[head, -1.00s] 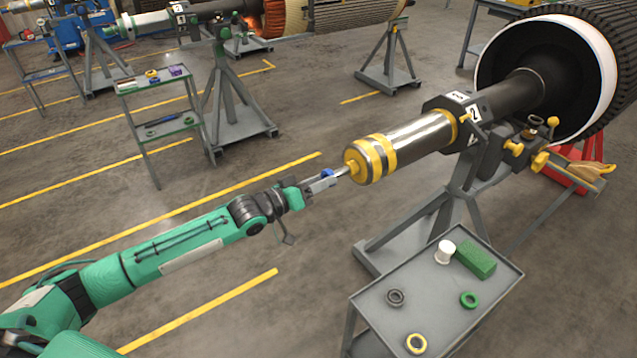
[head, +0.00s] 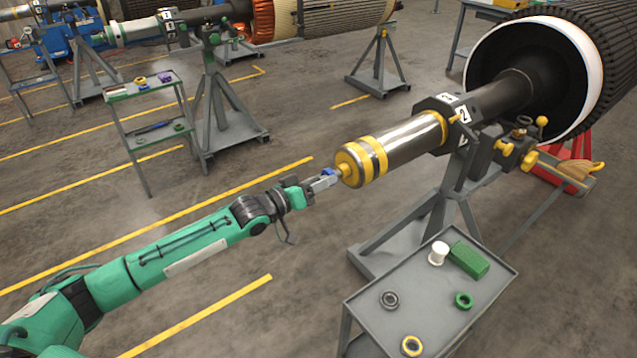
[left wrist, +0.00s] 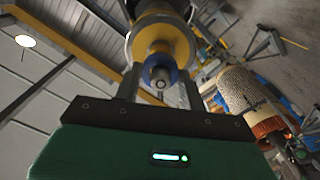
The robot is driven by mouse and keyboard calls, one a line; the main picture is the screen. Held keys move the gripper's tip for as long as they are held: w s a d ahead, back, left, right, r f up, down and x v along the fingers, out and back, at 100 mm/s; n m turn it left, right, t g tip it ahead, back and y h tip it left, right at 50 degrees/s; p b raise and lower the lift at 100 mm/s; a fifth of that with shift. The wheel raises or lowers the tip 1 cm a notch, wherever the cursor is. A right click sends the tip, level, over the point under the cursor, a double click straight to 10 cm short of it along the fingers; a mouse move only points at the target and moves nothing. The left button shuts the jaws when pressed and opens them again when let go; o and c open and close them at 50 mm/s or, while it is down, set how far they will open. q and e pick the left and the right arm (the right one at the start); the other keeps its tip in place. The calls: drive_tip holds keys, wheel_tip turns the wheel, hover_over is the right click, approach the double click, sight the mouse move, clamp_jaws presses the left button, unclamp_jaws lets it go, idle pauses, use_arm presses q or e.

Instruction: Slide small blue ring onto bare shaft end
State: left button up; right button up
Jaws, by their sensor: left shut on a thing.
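The small blue ring (head: 328,172) is between the fingers of my left gripper (head: 325,181), which is shut on it. In the left wrist view the blue ring (left wrist: 160,72) sits between the two fingers (left wrist: 160,88), in line with the shaft, and a small round metal tip shows through its middle. The shaft end (head: 344,170) has a yellow, stepped face and yellow bands on a silver cylinder. The ring is very close to this face; how far it is over the tip I cannot tell. My right gripper is not in view.
The shaft rests on a grey stand (head: 440,215). A grey cart (head: 365,322) in front holds a green block (head: 468,260), a white spool (head: 438,253) and several rings. Another cart (head: 118,95) stands far left. Open floor lies around my left arm.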

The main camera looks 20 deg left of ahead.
use_arm(q)
drive_tip(key=shift+w+d, duration=0.25)
drive_tip(key=shift+w, duration=0.05)
idle(0.4)
drive_tip(key=shift+w+d, duration=0.4)
drive_tip(key=shift+w, duration=0.1)
idle(0.5)
drive_tip(key=o, duration=1.5)
